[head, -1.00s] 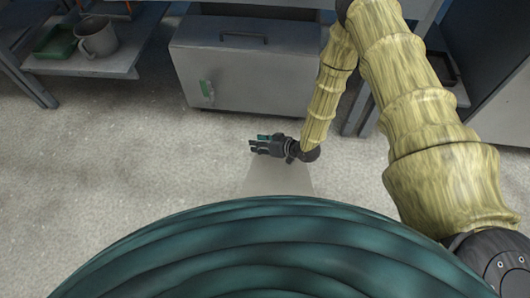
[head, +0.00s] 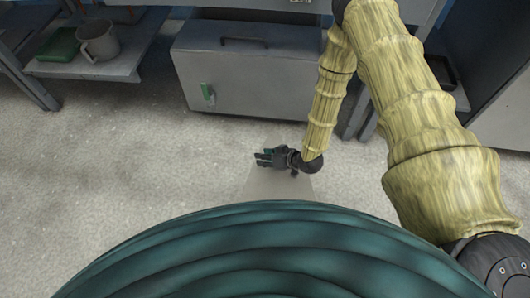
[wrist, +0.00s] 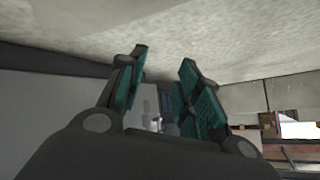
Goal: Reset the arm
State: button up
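My gripper (head: 264,158) hangs low over the floor in front of my body in the head view, pointing left. My yellow, bamboo-like arm comes down to it from the upper right. In the wrist view, the two teal-padded fingers (wrist: 158,88) stand apart with a clear gap between them. Nothing is held between them.
A grey metal cabinet (head: 250,72) with a green latch (head: 208,93) stands behind the gripper. At the upper left, a low shelf (head: 90,68) holds a grey mug (head: 99,42) and a green tray (head: 57,45). The pale floor (head: 110,150) at left is clear.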

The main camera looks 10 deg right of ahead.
jog(key=s+d+r+m+g+h+p, duration=0.15)
jog(key=s+d, duration=0.25)
jog(key=s, duration=0.6)
jog(key=s+d+r+m+g+h, duration=0.2)
jog(key=s+d+r+g+h, duration=0.15)
jog(key=s, duration=0.65)
jog(key=s+d+r+m+g+h+p, duration=0.15)
jog(key=s+d, duration=0.25)
jog(key=s, duration=0.7)
notch_tip(320, 180, up, 38)
jog(key=p, duration=3.7)
jog(key=shift+w+d+f+h, duration=0.15)
jog(key=shift+w+f+h, duration=0.1)
jog(key=shift+w+h, duration=0.15)
jog(key=shift+s+g, duration=0.1)
jog(key=shift+g, duration=0.15)
